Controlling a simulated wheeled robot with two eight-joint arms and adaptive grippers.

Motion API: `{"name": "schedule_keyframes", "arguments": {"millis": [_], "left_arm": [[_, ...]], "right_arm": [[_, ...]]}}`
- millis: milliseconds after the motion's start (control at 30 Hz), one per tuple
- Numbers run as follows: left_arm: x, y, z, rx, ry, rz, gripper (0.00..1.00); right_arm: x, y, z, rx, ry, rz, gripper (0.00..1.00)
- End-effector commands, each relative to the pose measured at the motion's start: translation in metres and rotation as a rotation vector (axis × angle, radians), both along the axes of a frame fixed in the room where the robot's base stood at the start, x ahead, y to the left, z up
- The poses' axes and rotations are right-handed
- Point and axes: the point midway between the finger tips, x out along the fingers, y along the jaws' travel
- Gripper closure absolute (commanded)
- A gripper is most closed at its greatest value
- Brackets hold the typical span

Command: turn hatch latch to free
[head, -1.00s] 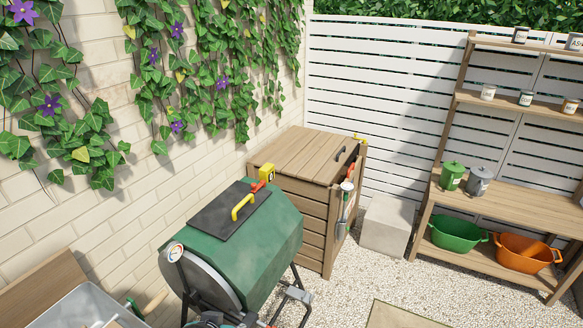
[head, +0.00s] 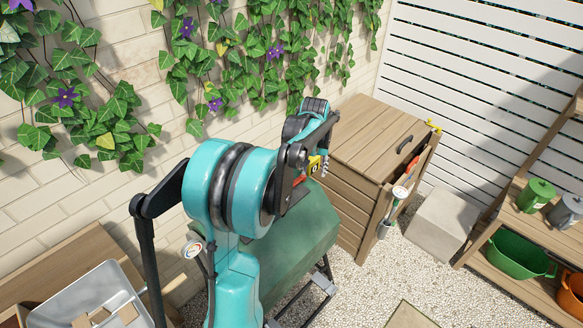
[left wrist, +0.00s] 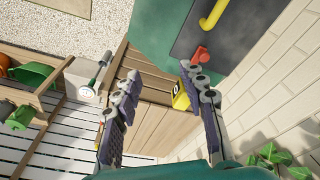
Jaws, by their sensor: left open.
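The green drum (head: 300,235) has a dark hatch panel (left wrist: 245,32) with a yellow handle (left wrist: 212,16) in the left wrist view. The red latch (left wrist: 201,54) sits at the hatch's edge, near a yellow marked block (left wrist: 181,98). My left gripper (left wrist: 160,95) is open and empty, its fingers spread. In the left wrist view one finger overlaps the yellow block and comes close to the latch; I cannot tell whether it touches. In the head view my left arm hides most of the hatch and its handle. My right gripper is not in view.
A slatted wooden bin (head: 375,135) stands just behind the drum, with a hand tool on its side. The ivy-covered brick wall (head: 90,190) runs close along the left. A pale stone block (head: 441,222) and shelves with pots are to the right.

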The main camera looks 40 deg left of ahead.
Motion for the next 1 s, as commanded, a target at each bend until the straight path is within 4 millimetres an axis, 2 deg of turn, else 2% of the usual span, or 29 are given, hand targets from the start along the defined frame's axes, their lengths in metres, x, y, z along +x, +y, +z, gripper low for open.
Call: {"name": "schedule_keyframes", "arguments": {"millis": [33,100,200,333,500,800,1000], "left_arm": [[0.011,0.023,-0.001,-0.012,0.026,0.038,0.58],[0.019,0.048,-0.013,-0.03,0.062,0.082,0.58],[0.025,0.078,-0.032,-0.052,0.104,0.133,0.58],[0.027,0.103,-0.052,-0.072,0.14,0.18,0.58],[0.026,0.115,-0.069,-0.083,0.159,0.202,0.58],[0.027,0.115,-0.115,-0.085,0.16,0.203,0.58],[0.026,0.115,-0.138,-0.086,0.159,0.202,0.58]], "right_arm": [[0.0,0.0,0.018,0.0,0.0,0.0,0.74],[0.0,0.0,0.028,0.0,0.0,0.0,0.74],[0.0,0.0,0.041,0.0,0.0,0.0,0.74],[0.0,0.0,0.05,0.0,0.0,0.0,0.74],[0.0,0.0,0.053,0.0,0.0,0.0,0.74],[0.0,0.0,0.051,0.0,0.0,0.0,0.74],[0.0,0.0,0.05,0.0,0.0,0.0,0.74]]}}
